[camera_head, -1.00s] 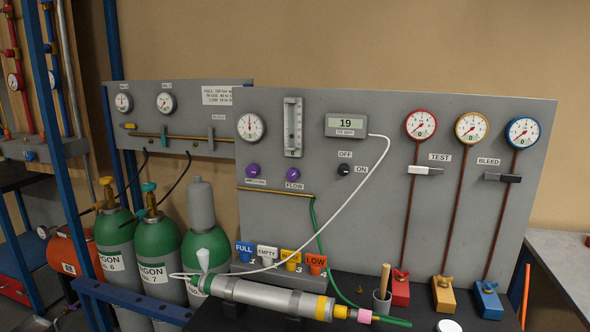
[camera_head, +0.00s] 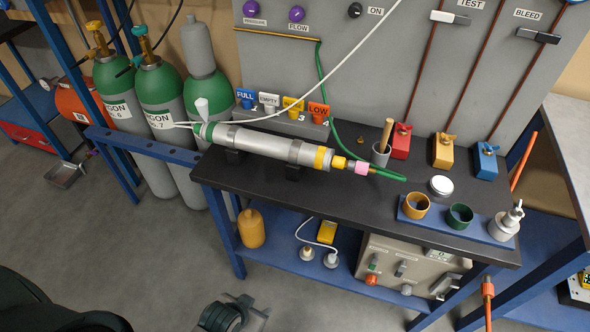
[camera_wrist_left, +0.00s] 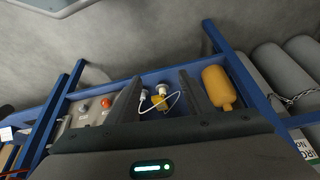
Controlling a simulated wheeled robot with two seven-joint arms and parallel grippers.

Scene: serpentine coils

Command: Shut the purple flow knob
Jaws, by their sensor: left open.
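The purple flow knob (camera_head: 297,13) is on the upright grey panel, just above the FLOW label, near the top edge of the head view. A second purple knob (camera_head: 250,8) is to its left. My left gripper (camera_head: 228,313) is low at the bottom of the head view, in front of and below the bench, far from the knob. In the left wrist view its two dark fingers (camera_wrist_left: 161,80) stand apart with nothing held between them. The knob is not seen in the left wrist view. My right gripper is not in view.
A black bench (camera_head: 340,195) stands before the panel and carries a metal cylinder (camera_head: 265,143), a green hose and cups. Green gas bottles (camera_head: 160,85) stand at left. The lower blue shelf (camera_head: 285,255) holds a yellow bottle (camera_head: 251,228). The floor in front is clear.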

